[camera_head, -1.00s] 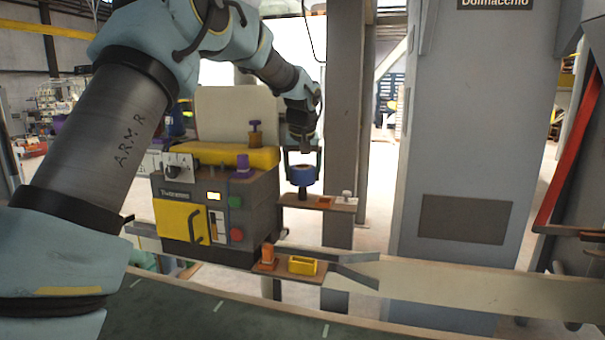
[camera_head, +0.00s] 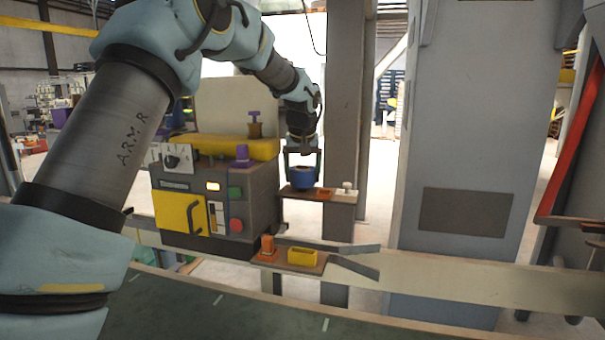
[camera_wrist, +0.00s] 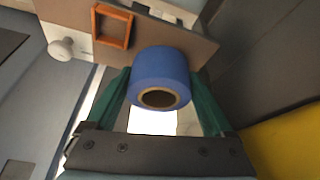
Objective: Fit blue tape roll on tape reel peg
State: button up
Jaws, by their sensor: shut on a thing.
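The blue tape roll (camera_head: 303,178) is between the fingers of my gripper (camera_head: 304,164), low over the left part of a small brown shelf (camera_head: 342,198). In the wrist view, the roll (camera_wrist: 160,70) sits between the two green fingers, its brown core ring and dark hole facing the camera. My gripper is shut on the roll. The tape reel peg cannot be made out; the roll covers that part of the shelf. I cannot tell whether the roll is around the peg or touches the shelf.
On the same shelf are an orange square frame (camera_wrist: 112,27) and a white knob (camera_wrist: 62,48). To the left stands a grey machine (camera_head: 262,190) with a yellow top pad (camera_head: 225,148). A lower shelf holds a yellow bin (camera_head: 302,257) and an orange part (camera_head: 267,246).

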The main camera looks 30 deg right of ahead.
jog(key=shift+f+b, duration=0.45)
jog(key=shift+f, duration=0.4)
jog(key=o, duration=1.1)
jog(key=shift+o, duration=0.2)
jog(key=b+v, duration=0.2)
jog(key=v, duration=0.8)
jog(key=shift+r, duration=0.4)
jog(key=shift+s, duration=0.2)
